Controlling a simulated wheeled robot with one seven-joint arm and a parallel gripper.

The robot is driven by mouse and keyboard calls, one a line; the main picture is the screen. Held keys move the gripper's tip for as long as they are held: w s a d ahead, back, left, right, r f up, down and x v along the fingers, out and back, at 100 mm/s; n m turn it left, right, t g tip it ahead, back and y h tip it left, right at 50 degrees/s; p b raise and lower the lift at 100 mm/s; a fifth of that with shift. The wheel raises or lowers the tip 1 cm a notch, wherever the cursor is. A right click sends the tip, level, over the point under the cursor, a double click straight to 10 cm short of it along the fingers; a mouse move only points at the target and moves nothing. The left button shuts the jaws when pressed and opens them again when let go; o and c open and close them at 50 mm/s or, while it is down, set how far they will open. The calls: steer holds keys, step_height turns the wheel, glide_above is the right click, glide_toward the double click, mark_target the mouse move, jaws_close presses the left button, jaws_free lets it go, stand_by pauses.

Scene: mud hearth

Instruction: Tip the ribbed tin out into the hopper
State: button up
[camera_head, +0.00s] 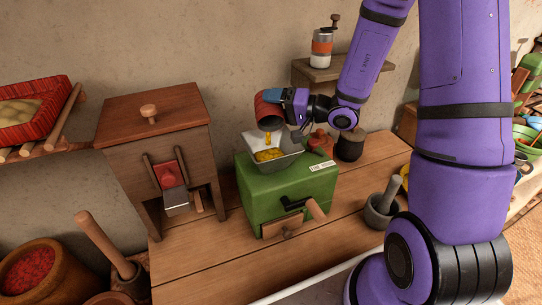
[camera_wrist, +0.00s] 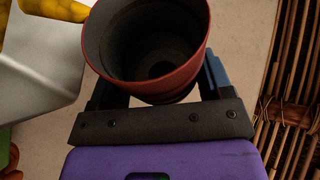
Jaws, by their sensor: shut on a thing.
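The ribbed tin (camera_head: 266,107), dull red outside, is tilted with its mouth down over the hopper in the head view. My gripper (camera_head: 280,98) is shut on it and holds it in the air. A yellow stream falls from the tin into the metal hopper (camera_head: 291,165) on top of the green mill (camera_head: 288,193). Yellow grain (camera_head: 268,155) lies in the hopper. In the wrist view the tin (camera_wrist: 150,88) sits between my gripper's fingers (camera_wrist: 155,92). Its dark inside shows there with no grain visible. The hopper (camera_wrist: 40,80) is at the left with yellow stuff above it.
A wooden box mill (camera_head: 155,135) stands left of the green mill. A red-lidded pot (camera_head: 320,143) and a dark jar (camera_head: 349,147) stand behind, to the right. A mortar (camera_head: 380,211) is at the right. The bench front (camera_head: 210,265) is clear.

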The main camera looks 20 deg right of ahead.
steer(key=shift+s, duration=0.1)
stand_by(0.3)
steer(key=shift+w+d+f+m+g, duration=0.1)
steer(key=shift+w+f+m+g, duration=0.1)
steer(key=shift+w+m+g, duration=0.25)
steer(key=shift+w+d+f+m+g, duration=0.1)
steer(key=shift+w+f+m+g, duration=0.2)
steer(key=shift+m, duration=0.35)
steer(key=shift+w+r+h, duration=0.1)
steer(key=shift+r+h, duration=0.05)
steer(key=shift+h, duration=0.15)
steer(key=shift+r+m, duration=0.1)
steer(key=shift+m, duration=0.2)
